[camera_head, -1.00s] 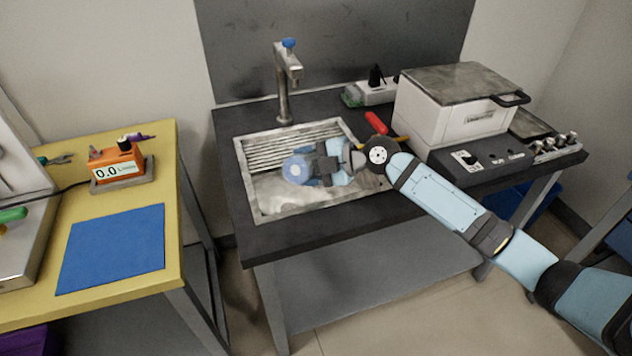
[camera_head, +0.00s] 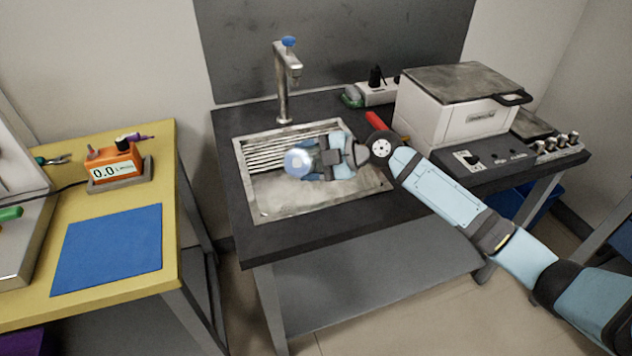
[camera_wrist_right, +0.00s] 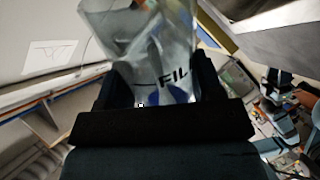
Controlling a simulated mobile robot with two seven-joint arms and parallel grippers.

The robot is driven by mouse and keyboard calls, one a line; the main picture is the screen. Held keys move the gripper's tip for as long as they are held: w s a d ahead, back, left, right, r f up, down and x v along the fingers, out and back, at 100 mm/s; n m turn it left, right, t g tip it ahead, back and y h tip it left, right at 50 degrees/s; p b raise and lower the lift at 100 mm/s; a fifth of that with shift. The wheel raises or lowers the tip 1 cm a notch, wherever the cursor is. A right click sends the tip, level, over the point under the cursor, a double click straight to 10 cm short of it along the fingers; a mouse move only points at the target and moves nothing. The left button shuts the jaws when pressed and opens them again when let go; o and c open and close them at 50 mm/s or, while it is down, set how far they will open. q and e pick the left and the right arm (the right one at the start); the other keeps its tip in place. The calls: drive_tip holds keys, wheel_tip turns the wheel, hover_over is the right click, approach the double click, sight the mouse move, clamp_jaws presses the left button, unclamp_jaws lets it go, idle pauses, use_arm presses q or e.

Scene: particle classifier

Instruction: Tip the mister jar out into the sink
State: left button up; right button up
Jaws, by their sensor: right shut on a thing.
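The mister jar (camera_head: 297,163) is over the sink (camera_head: 262,203) in the head view, a clear jar with a blue tint, its round end turned towards the camera. My right gripper (camera_head: 318,160) is shut on it and holds it above the basin. In the right wrist view the clear jar (camera_wrist_right: 150,45) shows between the two fingers of my right gripper (camera_wrist_right: 153,92), with dark "FIL" lettering on its wall. I cannot tell whether anything is inside it or flowing out. My left gripper is not in view.
A tap (camera_head: 287,80) with a blue top stands behind the sink. A white lidded machine (camera_head: 462,112) stands to the right, with a red-handled tool (camera_head: 377,121) beside it. A yellow table (camera_head: 165,215) with a blue mat (camera_head: 108,248) and an orange meter (camera_head: 117,165) is at the left.

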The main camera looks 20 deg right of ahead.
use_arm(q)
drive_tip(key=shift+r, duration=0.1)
use_arm(e)
drive_tip(key=shift+w+d, duration=0.1)
use_arm(q)
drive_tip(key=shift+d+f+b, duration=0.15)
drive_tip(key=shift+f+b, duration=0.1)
drive_tip(key=shift+b, duration=0.6)
use_arm(e)
drive_tip(key=shift+w+d+r+m+y, duration=0.2)
drive_tip(key=shift+w+r+m+y, duration=0.1)
drive_tip(key=shift+m, duration=0.3)
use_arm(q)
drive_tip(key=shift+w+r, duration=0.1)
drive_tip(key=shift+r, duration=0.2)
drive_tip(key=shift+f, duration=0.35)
